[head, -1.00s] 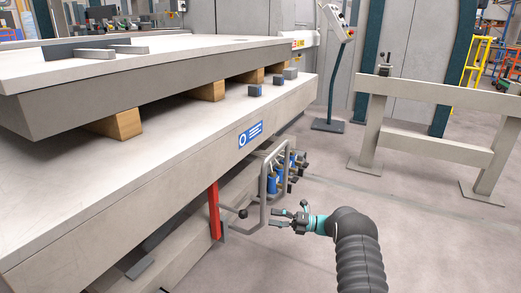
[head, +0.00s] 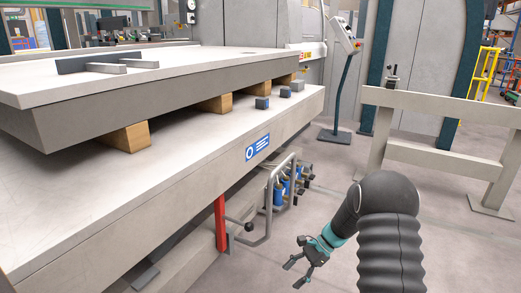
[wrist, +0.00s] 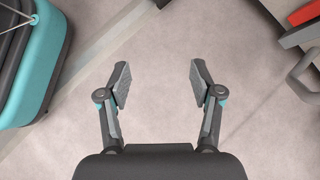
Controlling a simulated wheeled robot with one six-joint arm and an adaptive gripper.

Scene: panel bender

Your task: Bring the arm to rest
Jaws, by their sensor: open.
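My gripper (head: 298,273) is in the lower middle of the head view, at the end of my dark ribbed arm. It hangs low over the floor, to the right of the panel bender (head: 200,155) and apart from it. In the wrist view my gripper (wrist: 158,80) has its two fingers spread wide, with only bare floor (wrist: 160,40) between them. It holds nothing.
A bent grey rail (head: 268,215) and a red lever (head: 220,222) stick out at the machine's side, left of my gripper. A beige barrier (head: 440,155) and a control panel on a stand (head: 347,75) stand behind. Floor at the lower right is free.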

